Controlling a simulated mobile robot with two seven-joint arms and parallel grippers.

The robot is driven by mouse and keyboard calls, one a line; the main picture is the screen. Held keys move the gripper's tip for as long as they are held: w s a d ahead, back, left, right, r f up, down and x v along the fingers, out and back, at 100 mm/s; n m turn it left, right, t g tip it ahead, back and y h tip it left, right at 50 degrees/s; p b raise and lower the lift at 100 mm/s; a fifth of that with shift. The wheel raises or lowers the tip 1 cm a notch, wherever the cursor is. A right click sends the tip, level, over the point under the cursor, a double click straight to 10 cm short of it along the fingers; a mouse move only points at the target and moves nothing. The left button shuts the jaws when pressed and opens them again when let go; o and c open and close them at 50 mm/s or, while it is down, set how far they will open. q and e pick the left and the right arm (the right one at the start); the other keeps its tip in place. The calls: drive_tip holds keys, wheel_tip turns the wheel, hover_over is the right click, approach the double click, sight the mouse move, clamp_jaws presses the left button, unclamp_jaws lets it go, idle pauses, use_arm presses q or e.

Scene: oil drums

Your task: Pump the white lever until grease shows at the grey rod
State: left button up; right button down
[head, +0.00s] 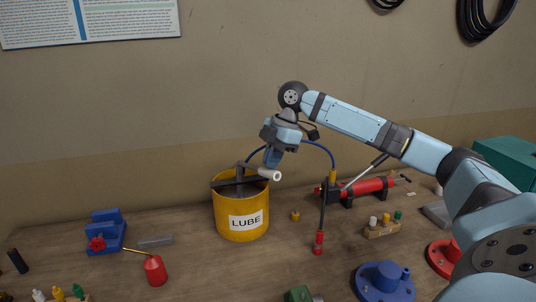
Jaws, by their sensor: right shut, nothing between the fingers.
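A yellow drum (230,222) labelled LUBE stands on the bench with a dark pump head on top. The pump's white lever (266,174) points right, its round end at the drum's right rim. My right gripper (271,160) is shut and empty, pointing down just above the white lever; I cannot tell whether they touch. A blue hose (317,147) runs from behind the gripper to a yellow fitting (333,176). A thin grey rod (364,171) slants up beside a red cylinder (367,187). I see no grease on it at this size. My left gripper is out of view.
A red oil can (155,270) and a blue vise-like block (107,233) stand left of the drum. A dark upright tool with a red foot (318,243) stands to its right. A wooden block with coloured pegs (382,230) and a blue flange (384,283) are further right.

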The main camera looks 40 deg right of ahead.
sight(275, 171)
drive_tip(key=shift+s+f+t+b, duration=0.2)
drive_tip(key=shift+s+f+b, duration=0.05)
drive_tip(key=shift+f, duration=0.35)
drive_tip(key=shift+s+f+t+b, duration=0.2)
drive_tip(key=shift+f+b, duration=0.05)
drive_tip(key=shift+f, duration=0.3)
drive_tip(key=shift+s+f+t, duration=0.15)
drive_tip(key=shift+f+t, duration=0.15)
drive_tip(key=shift+f, duration=0.05)
drive_tip(key=shift+s+a+f, duration=0.1)
drive_tip(key=shift+s+f, duration=0.05)
drive_tip(key=shift+f, duration=0.05)
drive_tip(key=shift+f+p, duration=0.35)
drive_tip(key=shift+f, duration=0.05)
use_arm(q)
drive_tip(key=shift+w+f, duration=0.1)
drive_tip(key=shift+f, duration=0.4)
use_arm(e)
drive_tip(key=shift+a+f, duration=0.1)
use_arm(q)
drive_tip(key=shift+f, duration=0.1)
